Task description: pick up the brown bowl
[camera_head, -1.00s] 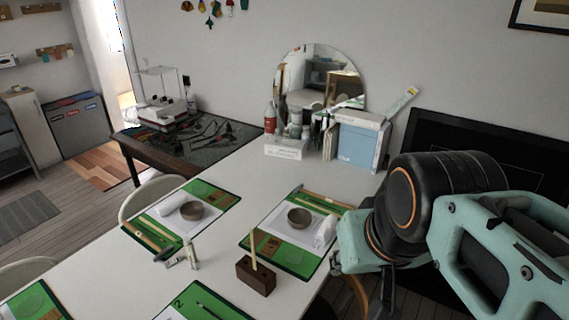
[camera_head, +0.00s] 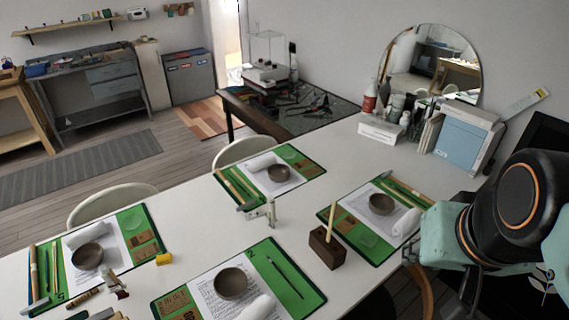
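Several similar brown bowls stand upright on green mats on the white table. One bowl (camera_head: 231,284) is at the front centre, and one (camera_head: 87,256) is at the left. Another bowl (camera_head: 279,173) is on the far mat, and one more (camera_head: 381,204) is on the right mat, nearest my arm. The frames do not show which one the task means. My arm's teal and black links fill the right edge, near the right mat. My gripper's fingers cannot be seen, and no bowl is seen held.
A dark wooden block (camera_head: 327,247) with a stick stands between the mats. White rolls, papers and tools lie by the bowls. A mirror (camera_head: 432,66), bottles and a blue box (camera_head: 462,146) stand at the back. White chairs (camera_head: 112,203) line the left side.

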